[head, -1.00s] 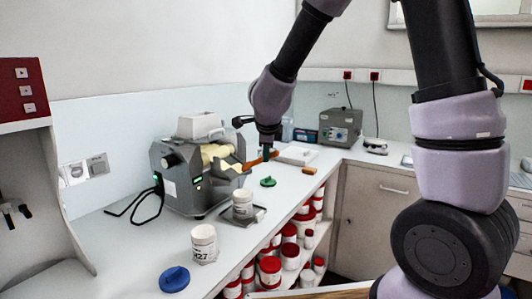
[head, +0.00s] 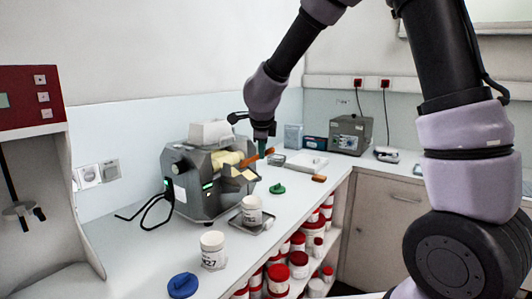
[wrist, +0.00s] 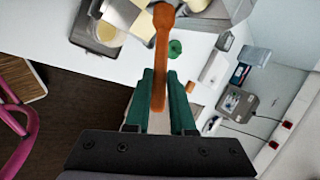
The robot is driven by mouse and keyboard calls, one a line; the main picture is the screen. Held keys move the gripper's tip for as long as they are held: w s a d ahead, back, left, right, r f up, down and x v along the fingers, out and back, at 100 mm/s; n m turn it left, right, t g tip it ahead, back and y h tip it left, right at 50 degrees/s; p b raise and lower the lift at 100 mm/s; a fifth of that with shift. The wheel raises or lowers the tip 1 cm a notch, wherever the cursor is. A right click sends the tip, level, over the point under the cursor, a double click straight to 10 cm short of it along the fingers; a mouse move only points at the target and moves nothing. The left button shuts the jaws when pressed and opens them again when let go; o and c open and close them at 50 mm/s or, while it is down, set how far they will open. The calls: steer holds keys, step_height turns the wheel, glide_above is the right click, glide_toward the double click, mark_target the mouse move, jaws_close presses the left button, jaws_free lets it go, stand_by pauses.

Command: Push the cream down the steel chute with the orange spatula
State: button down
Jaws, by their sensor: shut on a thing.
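My gripper (head: 262,146) is shut on the orange spatula (head: 249,160), just right of the mill (head: 203,187). In the wrist view the green fingers (wrist: 161,98) clasp the handle, and the spatula (wrist: 163,40) points away to the chute area. The steel chute (head: 243,174) slopes from the mill's right side toward the jar. Pale cream-coloured material shows around the rollers (head: 227,159) and chute; I cannot tell exactly how much cream is on the chute. An open-looking white jar (head: 252,211) stands upright below it on a metal tray (head: 267,224); its pale inside (wrist: 108,34) shows in the wrist view.
A white labelled jar (head: 212,252) and a blue lid (head: 183,285) are at the front of the bench. A green lid (head: 278,189) lies right of the mill. A grey device (head: 350,135) stands at the back. Red-lidded tubs (head: 299,264) fill shelves below.

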steer(key=shift+s+d+r, duration=0.25)
steer(key=shift+d+r, duration=0.05)
steer(key=shift+r, duration=0.6)
steer(key=shift+s+d+r, duration=0.25)
steer(key=shift+d+r, duration=0.1)
steer(key=shift+r, duration=0.55)
steer(key=shift+s+d+r, duration=0.25)
steer(key=shift+d+r, duration=0.05)
steer(key=shift+r, duration=0.6)
steer(key=shift+r, duration=0.1)
steer(key=r, duration=0.1)
steer(key=d+r, duration=0.1)
steer(key=shift+s+r, duration=0.3)
steer(key=shift+s, duration=0.1)
